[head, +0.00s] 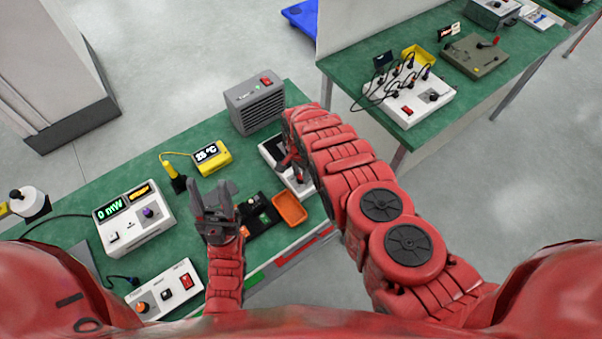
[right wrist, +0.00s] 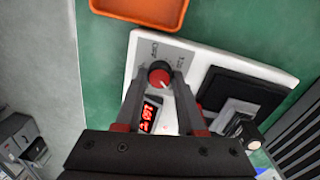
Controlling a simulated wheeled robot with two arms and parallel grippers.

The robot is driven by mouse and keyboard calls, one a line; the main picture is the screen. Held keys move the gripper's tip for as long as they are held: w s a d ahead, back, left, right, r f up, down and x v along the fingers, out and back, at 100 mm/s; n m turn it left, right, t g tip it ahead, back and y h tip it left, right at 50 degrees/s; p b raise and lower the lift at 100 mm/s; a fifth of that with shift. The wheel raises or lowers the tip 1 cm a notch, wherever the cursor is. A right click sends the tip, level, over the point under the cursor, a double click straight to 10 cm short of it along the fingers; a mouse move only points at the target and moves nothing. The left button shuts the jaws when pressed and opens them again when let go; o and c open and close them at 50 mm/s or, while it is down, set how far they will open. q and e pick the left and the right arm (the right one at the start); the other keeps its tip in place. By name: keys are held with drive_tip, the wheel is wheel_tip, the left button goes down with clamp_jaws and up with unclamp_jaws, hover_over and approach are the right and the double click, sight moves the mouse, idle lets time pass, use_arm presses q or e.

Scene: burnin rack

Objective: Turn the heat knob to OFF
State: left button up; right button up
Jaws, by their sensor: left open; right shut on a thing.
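The heat knob (right wrist: 160,76) is a red dial with a white pointer mark, on the grey panel of a white hot-plate unit (right wrist: 142,60). Small labels sit beside it, hard to read. The pointer seems aimed at the lower right in the right wrist view. My right gripper (right wrist: 162,82) is shut on the knob, one finger on each side. The unit (head: 304,188) shows in the head view, where my right arm hides the knob. A red lit display (right wrist: 147,117) lies by the fingers, partly covered. My left gripper (head: 217,200) is open and empty above the green table.
A yellow thermometer (head: 212,158), power meter (head: 130,226) and switch box (head: 165,291) stand left. Cables cross the table.

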clamp_jaws()
